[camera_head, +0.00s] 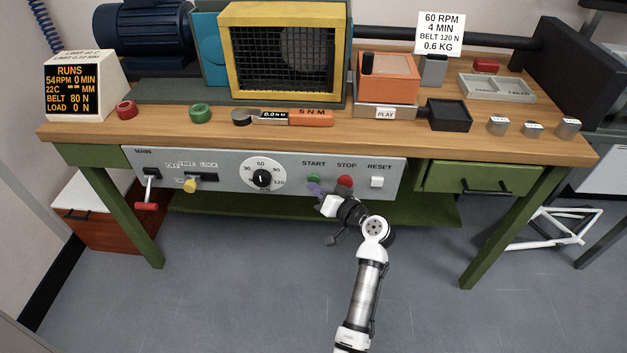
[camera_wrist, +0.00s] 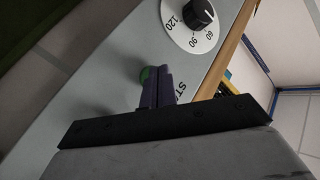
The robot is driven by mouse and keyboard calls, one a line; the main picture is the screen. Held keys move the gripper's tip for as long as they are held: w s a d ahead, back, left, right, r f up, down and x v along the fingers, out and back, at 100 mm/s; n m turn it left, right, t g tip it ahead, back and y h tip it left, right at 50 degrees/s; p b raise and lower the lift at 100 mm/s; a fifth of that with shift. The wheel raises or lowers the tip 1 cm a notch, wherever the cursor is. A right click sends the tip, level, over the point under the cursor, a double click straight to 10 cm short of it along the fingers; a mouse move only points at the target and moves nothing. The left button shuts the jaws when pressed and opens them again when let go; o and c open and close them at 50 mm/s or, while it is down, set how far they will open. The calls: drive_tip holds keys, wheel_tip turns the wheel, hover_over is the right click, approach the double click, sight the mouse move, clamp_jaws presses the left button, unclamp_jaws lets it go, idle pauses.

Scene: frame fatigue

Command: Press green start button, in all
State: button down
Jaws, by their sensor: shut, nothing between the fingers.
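The green start button (camera_head: 314,180) is on the grey control panel (camera_head: 222,178) at the front of the bench, under the START label. In the head view my gripper (camera_head: 313,188) is at its lower edge, partly covering it. In the wrist view the closed purple fingertips (camera_wrist: 157,74) overlap the green button (camera_wrist: 145,73), with a green edge showing beside and behind them. My gripper is shut and empty. I cannot tell whether the fingertips touch the button or whether it is pushed in.
The red stop button (camera_head: 345,181) is just right of my gripper, and the white reset button (camera_head: 377,182) is further right. The speed dial (camera_head: 263,178) is to the left. The wooden bench top (camera_head: 400,137) overhangs the panel; open floor lies in front.

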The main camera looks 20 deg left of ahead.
drive_tip(key=shift+s+d, duration=0.1)
drive_tip(key=shift+s, duration=0.3)
drive_tip(key=shift+s, duration=0.15)
drive_tip(key=shift+s+d, duration=0.25)
drive_tip(key=shift+s, duration=0.5)
drive_tip(key=shift+s+d, duration=0.2)
drive_tip(key=shift+s, duration=0.6)
drive_tip(key=shift+s+d, duration=0.25)
drive_tip(key=shift+s, duration=0.5)
